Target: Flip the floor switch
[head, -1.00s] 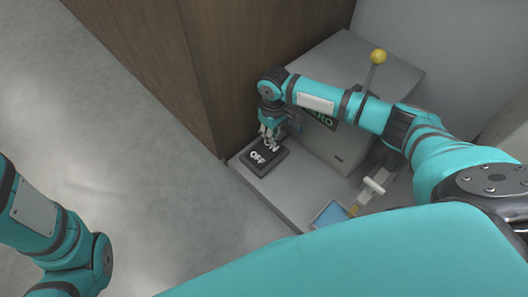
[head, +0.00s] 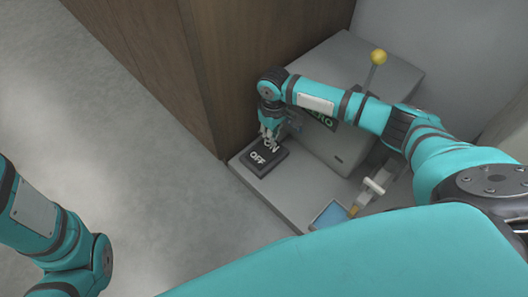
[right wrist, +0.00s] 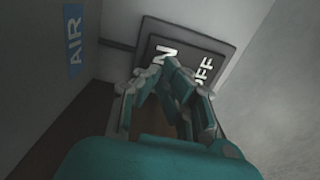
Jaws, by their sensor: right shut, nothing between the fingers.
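The floor switch (head: 262,158) is a dark square rocker with white ON and OFF lettering, on the grey base at the foot of the press. My right gripper (head: 268,134) is shut and empty, pointing down at the ON half. The fingers look to be at or just above the ON side; contact cannot be told. My left arm shows at the left edge, but its gripper is out of view.
The grey press housing (head: 355,85) with a yellow-knobbed lever (head: 378,57) stands right of the switch. A green display (head: 320,118) is partly behind my right arm. A wooden panel (head: 215,70) rises behind. A blue AIR label (right wrist: 74,40) shows in the wrist view. Open floor (head: 130,180) lies left.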

